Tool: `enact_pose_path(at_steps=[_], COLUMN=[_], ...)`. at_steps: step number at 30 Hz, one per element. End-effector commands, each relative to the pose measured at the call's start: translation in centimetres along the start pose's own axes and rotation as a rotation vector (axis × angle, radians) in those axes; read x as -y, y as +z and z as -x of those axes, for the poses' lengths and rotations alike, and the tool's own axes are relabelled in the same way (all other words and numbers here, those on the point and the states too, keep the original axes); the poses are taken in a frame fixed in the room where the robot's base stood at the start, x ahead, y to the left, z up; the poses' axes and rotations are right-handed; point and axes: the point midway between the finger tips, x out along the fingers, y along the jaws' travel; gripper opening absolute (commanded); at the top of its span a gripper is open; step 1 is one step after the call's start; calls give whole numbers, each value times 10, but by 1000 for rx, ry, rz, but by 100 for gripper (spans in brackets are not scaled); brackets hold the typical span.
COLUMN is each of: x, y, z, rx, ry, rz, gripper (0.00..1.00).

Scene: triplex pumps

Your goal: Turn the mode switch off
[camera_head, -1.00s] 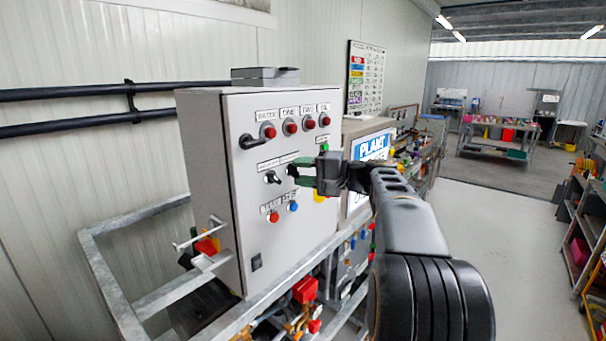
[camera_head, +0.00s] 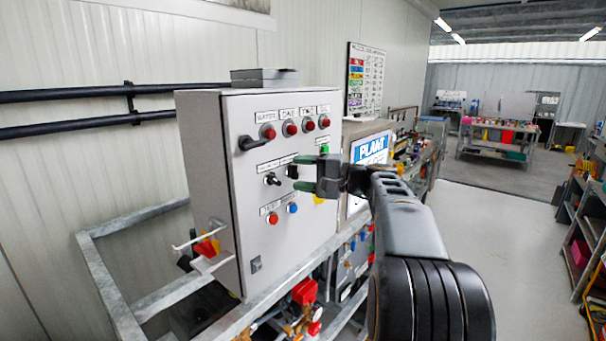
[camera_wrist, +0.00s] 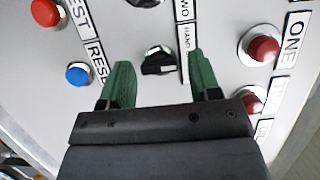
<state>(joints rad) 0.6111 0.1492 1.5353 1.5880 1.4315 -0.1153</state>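The grey control cabinet (camera_head: 300,235) carries two black rotary switches in its middle row. The right switch (camera_head: 292,171) lies just beyond my gripper (camera_head: 304,173); the left switch (camera_head: 272,179) is beside it. Labels above them are too small to read surely. In the wrist view my gripper (camera_wrist: 162,80) is open, its two green fingers apart. A black switch knob (camera_wrist: 158,63) shows between and just beyond the fingertips, with a label partly reading "HAND" beside it. I see no contact with the knob. Another switch (camera_wrist: 145,2) is cut off at the top edge.
Red lamps (camera_head: 290,127) line the cabinet's top row, with a black handle (camera_head: 252,142) at upper left. Red (camera_head: 273,218) and blue (camera_head: 292,208) buttons sit below the switches. A "PLANT" sign (camera_head: 371,149) stands right, behind my arm. Metal frame rails (camera_head: 150,213) surround the cabinet.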

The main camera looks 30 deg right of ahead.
Motion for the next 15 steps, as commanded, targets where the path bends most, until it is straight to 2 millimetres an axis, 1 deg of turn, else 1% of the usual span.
enact_pose_path(at_steps=[2,10,13,15], x=[0,-1,-2,-2], y=[0,0,0,0], z=[0,2,11,21], rx=[1,1,-1,-2], ry=[0,1,1,1], rz=[0,0,1,2], gripper=[64,64,64,64])
